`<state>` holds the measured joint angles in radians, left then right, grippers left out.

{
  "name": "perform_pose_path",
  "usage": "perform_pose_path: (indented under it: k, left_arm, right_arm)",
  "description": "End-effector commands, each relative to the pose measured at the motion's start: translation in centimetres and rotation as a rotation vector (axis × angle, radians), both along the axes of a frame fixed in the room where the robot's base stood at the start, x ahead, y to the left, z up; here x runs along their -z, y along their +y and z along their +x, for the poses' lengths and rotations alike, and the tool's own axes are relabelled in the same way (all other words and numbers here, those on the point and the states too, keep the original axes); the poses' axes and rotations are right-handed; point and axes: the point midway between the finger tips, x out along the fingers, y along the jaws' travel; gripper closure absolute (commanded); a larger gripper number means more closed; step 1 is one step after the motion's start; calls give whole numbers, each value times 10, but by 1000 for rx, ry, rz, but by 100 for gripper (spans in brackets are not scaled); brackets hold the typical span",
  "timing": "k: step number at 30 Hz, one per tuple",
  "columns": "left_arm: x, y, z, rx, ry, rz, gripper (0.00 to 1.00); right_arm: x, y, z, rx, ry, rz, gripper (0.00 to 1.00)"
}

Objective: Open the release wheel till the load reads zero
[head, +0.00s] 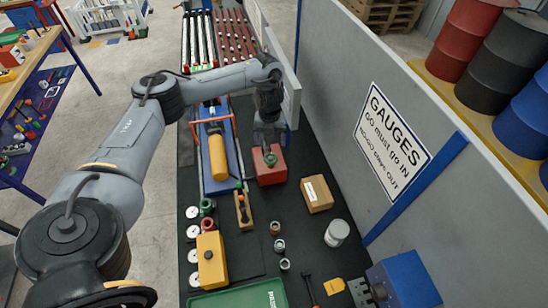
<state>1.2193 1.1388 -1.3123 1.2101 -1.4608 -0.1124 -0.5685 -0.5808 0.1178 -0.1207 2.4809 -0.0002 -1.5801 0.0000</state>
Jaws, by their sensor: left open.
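A red block (267,176) stands on the dark bench top, with a small green round part (270,159) on its upper face that looks like the release wheel. My left gripper (268,145) reaches down from above, right over the green part. It is open, and its fingers are small and partly hidden by the wrist. I cannot tell whether the fingers touch the green part. An orange-yellow cylinder (217,157) lies on a blue bed (210,128) left of the red block. No load reading is legible. My right gripper is not in view.
A cardboard box (316,193) and a white tin (336,233) stand right of the red block. A grey wall panel (335,70) with a GAUGES sign (391,141) bounds the bench. A yellow block (211,258) and green tray (245,297) are in front.

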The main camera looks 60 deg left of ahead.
Motion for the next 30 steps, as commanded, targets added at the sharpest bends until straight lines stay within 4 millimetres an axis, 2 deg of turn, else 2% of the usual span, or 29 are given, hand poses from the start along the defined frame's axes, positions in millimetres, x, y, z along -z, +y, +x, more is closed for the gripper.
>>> perform_pose_path:
  k: [15, 24, 30]
  left_arm:
    - [82, -1, -1, 0, 3, 0, 14]
    - [100, -1, 0, 0, 1, 1, 14]
    - [102, -1, 0, 1, -1, 1, 14]
  right_arm:
    - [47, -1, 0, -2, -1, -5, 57]
    - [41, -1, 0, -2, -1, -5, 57]
    - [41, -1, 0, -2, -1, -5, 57]
